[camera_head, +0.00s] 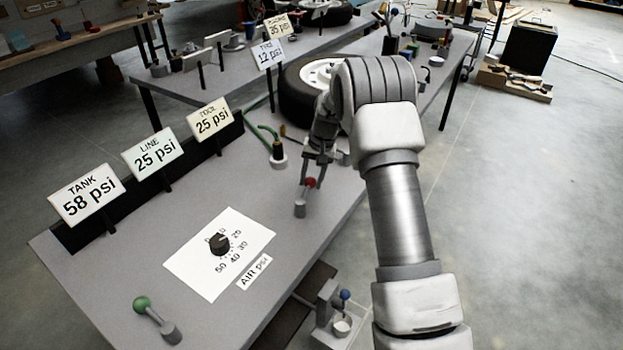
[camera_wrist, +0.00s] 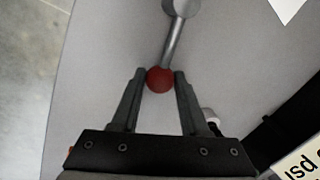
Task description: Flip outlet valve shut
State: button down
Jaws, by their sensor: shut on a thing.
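A lever valve with a red ball knob (camera_head: 310,183) stands on the grey bench, its metal base (camera_head: 300,209) towards the front. My gripper (camera_head: 316,160) reaches down to it from behind. In the wrist view, my gripper (camera_wrist: 160,76) has its two fingers on either side of the red knob (camera_wrist: 159,80), shut on it, with the metal rod running up to the base (camera_wrist: 181,7). A second lever with a green knob (camera_head: 142,304) lies tilted at the bench's near left. No label names either lever as the outlet valve.
A dial (camera_head: 219,243) on a white AIR psi sheet lies left of the red lever. Signs read TANK 58 psi (camera_head: 86,195), LINE 25 psi (camera_head: 155,153) and 25 psi (camera_head: 213,119). A tire (camera_head: 296,90) and a green hose (camera_head: 265,131) lie beyond my gripper.

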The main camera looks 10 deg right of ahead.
jog(key=shift+w+a, duration=0.1)
dwell(0.7)
jog(key=shift+w+a+n, duration=0.2)
jog(key=shift+a+n, duration=0.1)
jog(key=shift+n, duration=0.3)
jog(key=a+n, duration=0.1)
jog(key=a+n+g, duration=0.1)
jog(key=n, duration=0.1)
jog(key=shift+w+a+r+p, duration=0.1)
jog(key=shift+w+p, duration=0.25)
jog(key=a+n, duration=0.2)
jog(key=n, duration=0.1)
jog(key=shift+a+n+g, duration=0.3)
jog(key=shift+a+n, duration=0.05)
jog(key=shift+n, duration=0.05)
jog(key=a+n, duration=0.2)
jog(key=n, duration=0.1)
jog(key=shift+s+a+n+g+p, duration=0.25)
jog(key=shift+s+n+g+p, duration=0.05)
jog(key=shift+s+p, duration=0.1)
jog(key=shift+s+a+n+h, duration=0.2)
jog(key=shift+s+a+n, duration=0.25)
jog(key=shift+n, duration=0.45)
jog(key=shift+s+a+n+h, duration=0.25)
jog(key=shift+a+n, duration=0.35)
jog(key=shift+n, duration=0.3)
jog(key=shift+c, duration=2.2)
grip_release()
